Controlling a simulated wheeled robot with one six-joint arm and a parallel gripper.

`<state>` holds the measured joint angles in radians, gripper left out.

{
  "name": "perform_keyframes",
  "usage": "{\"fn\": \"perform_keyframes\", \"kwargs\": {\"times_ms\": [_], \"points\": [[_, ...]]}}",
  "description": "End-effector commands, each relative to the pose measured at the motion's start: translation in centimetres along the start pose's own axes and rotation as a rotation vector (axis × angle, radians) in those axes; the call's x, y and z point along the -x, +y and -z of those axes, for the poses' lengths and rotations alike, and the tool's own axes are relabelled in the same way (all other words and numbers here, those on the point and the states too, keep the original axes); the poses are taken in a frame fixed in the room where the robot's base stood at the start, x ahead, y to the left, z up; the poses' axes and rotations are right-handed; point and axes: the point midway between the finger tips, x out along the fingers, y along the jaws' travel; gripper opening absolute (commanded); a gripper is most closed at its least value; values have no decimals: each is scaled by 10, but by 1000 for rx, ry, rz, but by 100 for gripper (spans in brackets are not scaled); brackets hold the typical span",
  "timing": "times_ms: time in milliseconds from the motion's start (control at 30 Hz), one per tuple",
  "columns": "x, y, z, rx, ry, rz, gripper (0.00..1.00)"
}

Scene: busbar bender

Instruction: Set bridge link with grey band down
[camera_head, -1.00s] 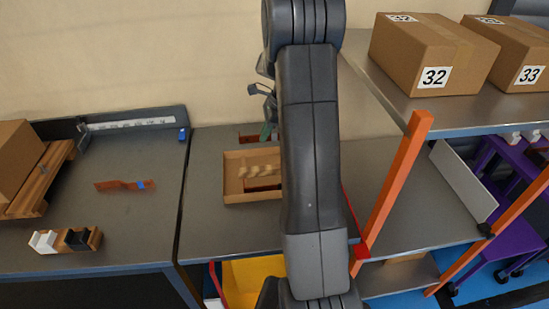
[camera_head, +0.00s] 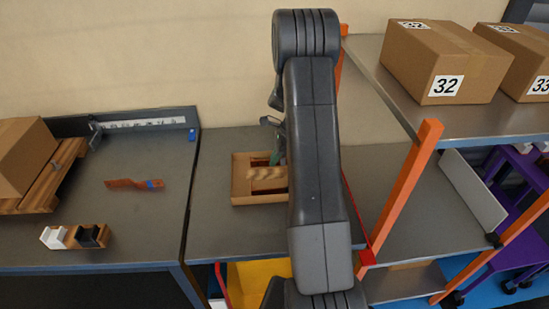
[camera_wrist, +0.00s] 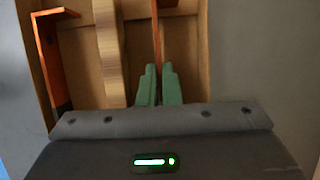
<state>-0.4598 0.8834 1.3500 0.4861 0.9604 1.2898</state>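My gripper (camera_wrist: 158,88) has green fingertips closed about a thin copper-coloured strip (camera_wrist: 157,35), seen edge-on in the wrist view. This looks like the bridge link. No grey band shows on it. In the head view my gripper's green finger (camera_head: 279,150) shows beside my arm, at the cardboard tray (camera_head: 240,180). A reddish copper piece (camera_head: 262,159) shows at the tray's back part. I cannot tell whether the strip touches the tray floor. Another copper angle piece (camera_wrist: 50,60) lies at the tray's left side in the wrist view.
A wavy tan divider (camera_wrist: 111,50) stands in the tray, left of my fingers. Orange shelf posts (camera_head: 400,190) stand right of my arm.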

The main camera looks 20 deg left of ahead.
Motion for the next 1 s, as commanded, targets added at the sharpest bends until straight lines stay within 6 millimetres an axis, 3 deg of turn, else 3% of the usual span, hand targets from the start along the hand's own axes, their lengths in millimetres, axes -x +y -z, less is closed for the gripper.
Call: {"fn": "perform_keyframes", "kwargs": {"times_ms": [133,267,633,767,1000], "points": [[-3,0,1,0,0,0,0],[-2,0,1,0,0,0,26],[3,0,0,0,0,1,26],[21,-1,0,1,1,4,26],[74,-1,0,1,1,5,26]]}}
